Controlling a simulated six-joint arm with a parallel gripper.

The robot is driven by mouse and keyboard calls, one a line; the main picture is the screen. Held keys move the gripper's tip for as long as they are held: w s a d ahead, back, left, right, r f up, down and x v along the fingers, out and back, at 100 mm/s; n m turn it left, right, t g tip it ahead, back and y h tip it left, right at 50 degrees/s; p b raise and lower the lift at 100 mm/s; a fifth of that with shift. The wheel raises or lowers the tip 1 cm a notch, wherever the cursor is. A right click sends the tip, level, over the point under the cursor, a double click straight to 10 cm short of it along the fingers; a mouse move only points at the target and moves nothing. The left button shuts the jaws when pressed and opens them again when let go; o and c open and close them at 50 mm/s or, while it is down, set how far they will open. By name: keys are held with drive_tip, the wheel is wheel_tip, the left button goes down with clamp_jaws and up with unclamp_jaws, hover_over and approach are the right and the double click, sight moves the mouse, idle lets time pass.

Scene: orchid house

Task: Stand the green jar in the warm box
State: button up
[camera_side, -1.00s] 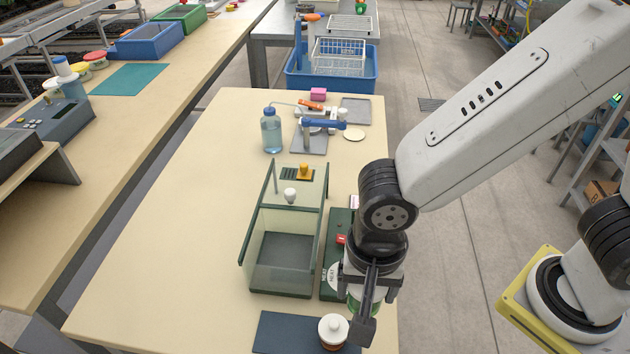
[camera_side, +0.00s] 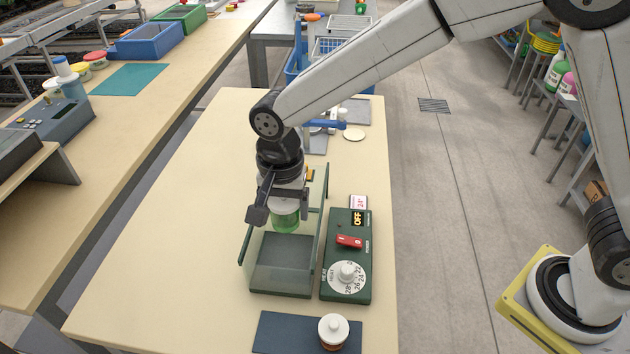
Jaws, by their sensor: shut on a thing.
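My gripper (camera_side: 279,207) is shut on the green jar (camera_side: 286,219). The jar is upright, its upper part hidden by the gripper. It hangs over the warm box (camera_side: 283,284), a clear-walled box with dark green edges and a dark grey floor. The jar appears above the box's floor, toward the back of its open part; its exact height is hard to tell. The box's back part is mostly hidden behind my gripper and arm.
A dark green control unit (camera_side: 345,285) with a white dial, a red switch and an OFF display stands right of the box. A white-lidded amber jar (camera_side: 333,331) stands on a dark blue mat (camera_side: 275,333) in front. The table's left side (camera_side: 165,265) is clear.

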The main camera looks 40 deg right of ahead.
drive_tip(key=w+d, duration=0.2)
drive_tip(key=w, duration=0.2)
drive_tip(key=shift+s+a+f, duration=0.1)
drive_tip(key=shift+a+f, duration=0.05)
drive_tip(key=shift+f, duration=3.05)
drive_tip(key=shift+a+f, duration=0.15)
drive_tip(key=shift+f, duration=3)
drive_tip(key=shift+f, duration=0.1)
drive_tip(key=shift+f, duration=1.75)
drive_tip(key=shift+f, duration=0.1)
drive_tip(key=o, duration=1.2)
drive_tip(key=shift+f, duration=0.1)
